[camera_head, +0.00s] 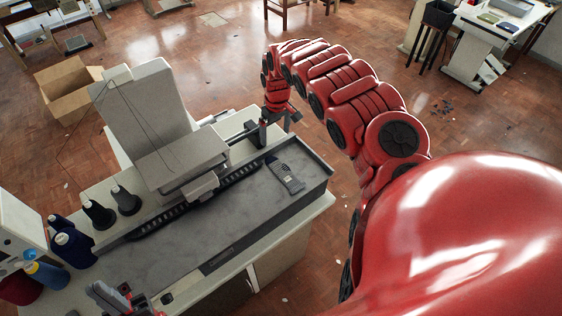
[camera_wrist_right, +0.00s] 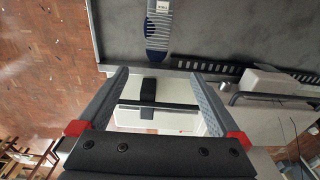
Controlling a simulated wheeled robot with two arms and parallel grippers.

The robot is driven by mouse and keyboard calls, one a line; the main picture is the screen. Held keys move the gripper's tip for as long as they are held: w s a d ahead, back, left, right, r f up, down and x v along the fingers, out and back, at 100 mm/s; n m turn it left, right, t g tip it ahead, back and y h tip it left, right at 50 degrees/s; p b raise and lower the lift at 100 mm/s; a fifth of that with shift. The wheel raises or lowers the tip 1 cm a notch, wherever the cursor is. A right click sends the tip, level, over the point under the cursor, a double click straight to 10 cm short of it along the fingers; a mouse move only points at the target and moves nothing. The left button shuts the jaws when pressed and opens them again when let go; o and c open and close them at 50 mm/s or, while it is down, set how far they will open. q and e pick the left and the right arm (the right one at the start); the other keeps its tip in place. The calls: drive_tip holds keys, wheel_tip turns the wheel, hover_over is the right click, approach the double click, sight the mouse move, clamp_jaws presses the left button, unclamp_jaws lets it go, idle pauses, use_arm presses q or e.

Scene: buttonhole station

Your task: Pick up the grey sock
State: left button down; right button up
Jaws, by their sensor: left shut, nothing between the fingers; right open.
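A grey sock with blue and pale stripes (camera_head: 285,174) lies flat near the right end of the grey machine bed (camera_head: 230,211). In the right wrist view the sock (camera_wrist_right: 158,28) is at the top, beyond the fingertips, with a small pale label on it. My right gripper (camera_head: 262,134) is behind the bed's far edge, near the sock but apart from it. In its wrist view the right gripper (camera_wrist_right: 157,77) is open, with no sock between the fingers. My left gripper (camera_head: 122,298) is at the bottom edge, shut and empty, far from the sock and partly cut off.
The pale sewing machine (camera_head: 150,120) stands behind the bed, left of my right gripper. A slotted dark strip (camera_head: 180,207) runs along the bed. The bed around the sock is clear.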

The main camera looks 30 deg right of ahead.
drive_tip(key=s, duration=0.2)
drive_tip(key=b, duration=1)
hover_over(280, 169)
drive_tip(key=shift+g, duration=0.4)
drive_tip(key=f, duration=1)
drive_tip(key=shift+s+d+f, duration=0.1)
drive_tip(key=shift+s+f, duration=0.15)
drive_tip(key=shift+s, duration=0.05)
drive_tip(key=shift+f+b, duration=0.4)
drive_tip(key=shift+f, duration=0.75)
drive_tip(key=shift+w+f+p, duration=0.1)
drive_tip(key=shift+f+p, duration=0.05)
drive_tip(key=shift+p, duration=0.15)
drive_tip(key=f, duration=0.1)
drive_tip(key=f+p, duration=0.1)
drive_tip(key=shift+w+a+f, duration=0.1)
drive_tip(key=shift+a+f, duration=0.1)
drive_tip(key=shift+f, duration=0.15)
drive_tip(key=shift+f+p, duration=0.3)
drive_tip(key=shift+f, duration=0.05)
drive_tip(key=shift+d, duration=0.1)
